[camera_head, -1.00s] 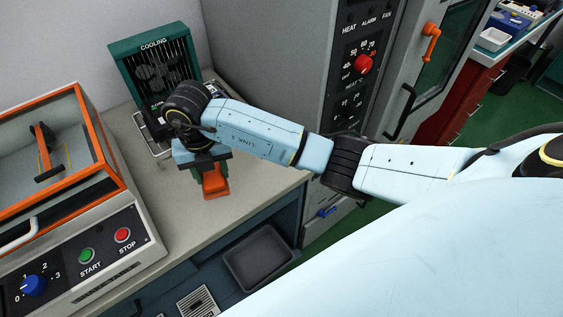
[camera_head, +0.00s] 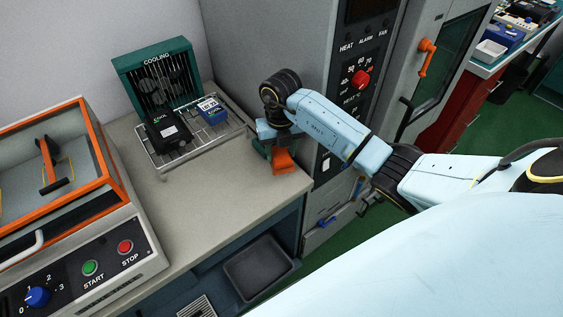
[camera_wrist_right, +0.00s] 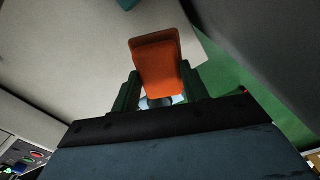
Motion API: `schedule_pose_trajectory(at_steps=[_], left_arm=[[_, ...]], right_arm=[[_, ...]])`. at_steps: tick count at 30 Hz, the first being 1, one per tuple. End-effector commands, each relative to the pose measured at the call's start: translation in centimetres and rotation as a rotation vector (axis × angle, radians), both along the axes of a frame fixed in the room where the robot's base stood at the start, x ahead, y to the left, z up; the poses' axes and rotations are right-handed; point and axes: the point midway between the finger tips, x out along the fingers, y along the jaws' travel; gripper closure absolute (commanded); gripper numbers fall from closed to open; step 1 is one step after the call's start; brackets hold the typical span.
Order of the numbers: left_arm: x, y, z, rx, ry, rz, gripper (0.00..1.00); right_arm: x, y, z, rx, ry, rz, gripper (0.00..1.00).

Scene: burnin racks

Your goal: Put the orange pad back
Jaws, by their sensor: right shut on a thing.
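The orange pad (camera_head: 282,161) is held in my right gripper (camera_head: 272,150) above the right part of the bench top (camera_head: 215,205), near the bench's right front corner. In the right wrist view the orange pad (camera_wrist_right: 156,66) sits between the two dark green fingers of my right gripper (camera_wrist_right: 159,90), which are shut on it. Beyond the pad in that view lies the pale bench surface, with green floor past its edge. My left gripper is not in view.
A wire rack (camera_head: 190,150) holds a black module (camera_head: 166,131) and a blue module (camera_head: 211,110) before the green cooling fan unit (camera_head: 157,75). An orange-framed tester (camera_head: 90,200) stands left. A tall grey oven cabinet (camera_head: 335,190) stands right. A dark tray (camera_head: 262,267) sits below the bench.

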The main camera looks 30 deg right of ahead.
Motion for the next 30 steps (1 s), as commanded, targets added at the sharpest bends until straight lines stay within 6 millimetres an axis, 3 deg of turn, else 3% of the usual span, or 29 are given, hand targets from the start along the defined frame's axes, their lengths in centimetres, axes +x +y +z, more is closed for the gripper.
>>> schedule_pose_trajectory(at_steps=[13,27,28,30], left_arm=[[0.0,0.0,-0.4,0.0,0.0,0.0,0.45],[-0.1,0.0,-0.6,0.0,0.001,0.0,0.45],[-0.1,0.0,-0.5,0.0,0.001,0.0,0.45],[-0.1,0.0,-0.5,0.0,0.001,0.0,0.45]], right_arm=[[-0.1,0.2,-5.3,0.002,0.003,0.0,0.77],[0.0,-0.2,-6.2,0.0,0.0,0.002,0.77],[0.0,-0.2,-6.2,0.0,0.0,0.002,0.53],[0.0,-0.2,-6.1,0.0,0.0,0.002,0.44]])
